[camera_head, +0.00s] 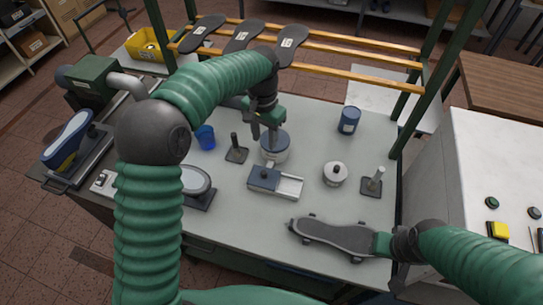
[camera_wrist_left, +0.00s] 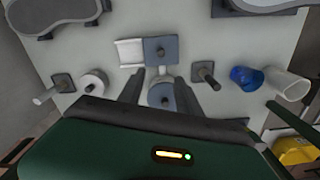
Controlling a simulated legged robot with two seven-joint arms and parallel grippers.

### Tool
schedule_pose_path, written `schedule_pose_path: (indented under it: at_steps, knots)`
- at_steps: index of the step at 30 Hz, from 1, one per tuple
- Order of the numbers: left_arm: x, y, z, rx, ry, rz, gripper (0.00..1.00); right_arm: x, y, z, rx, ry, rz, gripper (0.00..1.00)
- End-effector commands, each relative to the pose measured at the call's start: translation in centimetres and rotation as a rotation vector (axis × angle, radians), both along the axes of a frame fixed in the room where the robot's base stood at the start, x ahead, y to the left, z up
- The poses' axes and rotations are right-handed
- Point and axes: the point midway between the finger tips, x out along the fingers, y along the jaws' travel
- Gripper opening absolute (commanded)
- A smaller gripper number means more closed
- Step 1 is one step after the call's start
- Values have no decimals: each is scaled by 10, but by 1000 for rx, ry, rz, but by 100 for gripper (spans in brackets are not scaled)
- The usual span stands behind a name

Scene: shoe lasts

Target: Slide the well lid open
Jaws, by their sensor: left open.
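The well lid (camera_head: 264,179) is a blue-grey square plate with a small upright knob. It sits at the left end of a white rectangular well (camera_head: 290,187) on the grey bench, and the white part shows to its right. In the left wrist view the lid (camera_wrist_left: 161,49) lies beyond the fingertips, with the white part (camera_wrist_left: 129,52) beside it. My left gripper (camera_head: 264,124) is open above a round pot with a blue-grey top (camera_head: 273,147), behind the lid. The pot top shows between the fingers (camera_wrist_left: 166,92). My right gripper (camera_head: 384,245) is at the right end of a dark wheeled board; its jaws are unclear.
The dark board (camera_head: 335,236) lies at the front. A white knobbed pot (camera_head: 335,173) and an upright peg on a base (camera_head: 374,183) stand right of the well. Another peg (camera_head: 236,150), a blue cup (camera_head: 205,137) and a round pad (camera_head: 196,181) are left. A blue can (camera_head: 349,120) stands behind.

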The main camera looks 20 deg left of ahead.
Motion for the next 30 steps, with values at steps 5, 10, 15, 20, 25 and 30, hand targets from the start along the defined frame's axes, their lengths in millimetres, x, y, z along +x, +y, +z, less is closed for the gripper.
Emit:
schedule_pose_path:
  at_steps: [5, 10, 15, 20, 25, 30]
  knots:
    - [1, 1, -35, -1, 8, 1, 41, 0, 0, 3, 0, 1, 0, 36]
    - [3, -1, -82, 1, 12, 0, 41, 0, 0, 7, 0, 0, 0, 36]
    - [2, -1, -125, 2, 10, 0, 41, 0, 0, 13, 0, 0, 0, 36]
    - [1, 0, -154, 1, 6, 1, 41, 0, 0, 16, 0, 0, 0, 36]
    - [2, 0, -167, 1, 4, 1, 41, 0, 0, 17, 0, 0, 0, 36]
    - [3, 0, -168, 1, 4, 1, 41, 0, 0, 16, 0, 0, 0, 36]
